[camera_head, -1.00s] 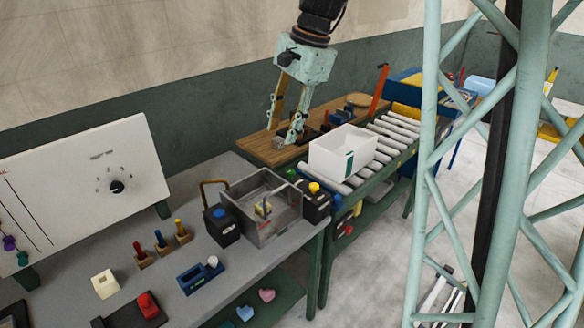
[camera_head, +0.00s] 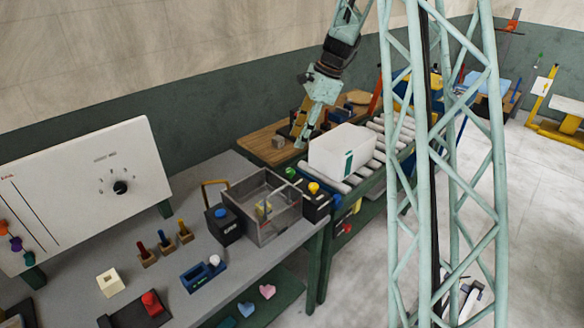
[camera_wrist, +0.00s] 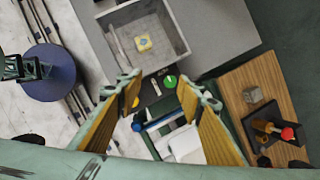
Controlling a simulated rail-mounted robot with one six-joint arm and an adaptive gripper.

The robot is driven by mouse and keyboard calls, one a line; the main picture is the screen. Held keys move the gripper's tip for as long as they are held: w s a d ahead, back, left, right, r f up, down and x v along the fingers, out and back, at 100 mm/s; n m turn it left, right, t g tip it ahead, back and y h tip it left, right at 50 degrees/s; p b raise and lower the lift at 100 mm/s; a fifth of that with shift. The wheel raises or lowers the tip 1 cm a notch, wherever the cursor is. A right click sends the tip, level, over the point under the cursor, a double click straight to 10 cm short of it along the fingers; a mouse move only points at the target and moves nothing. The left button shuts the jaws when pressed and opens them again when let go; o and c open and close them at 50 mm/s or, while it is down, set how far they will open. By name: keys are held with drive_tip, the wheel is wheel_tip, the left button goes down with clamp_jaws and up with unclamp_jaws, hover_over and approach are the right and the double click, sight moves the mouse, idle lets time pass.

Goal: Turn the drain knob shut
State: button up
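A grey metal tank (camera_head: 285,225) stands at the right end of the grey bench, with a small yellow block (camera_wrist: 144,43) inside. Beside it are a black box with a blue knob (camera_head: 221,212), and a black box with a yellow knob (camera_head: 314,188) and a green knob (camera_head: 291,173). The green knob also shows in the wrist view (camera_wrist: 170,81). A black dial knob (camera_head: 120,187) sits on the white panel. I cannot read which is the drain knob. My gripper (camera_wrist: 160,80) is open and empty, above and beyond the tank in the head view (camera_head: 301,138), apart from every knob.
A white bin (camera_head: 338,151) stands on the roller conveyor (camera_head: 398,133) right of the tank. A wooden table (camera_head: 258,146) lies behind. A curved brass pipe (camera_head: 212,184) rises at the tank's left. My lattice column covers part of the head view's right.

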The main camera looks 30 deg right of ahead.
sight(291, 171)
drive_tip(key=w+d+f+m, duration=0.2)
drive_tip(key=w+d+f, duration=0.1)
drive_tip(key=d+f, duration=0.2)
drive_tip(key=shift+f+y+p, duration=0.15)
drive_tip(key=shift+y+p, duration=0.15)
drive_tip(key=shift+p, duration=0.15)
drive_tip(key=shift+a+f, duration=0.15)
drive_tip(key=shift+x, duration=6.75)
drive_tip(key=shift+w, duration=0.1)
drive_tip(key=c, duration=0.8)
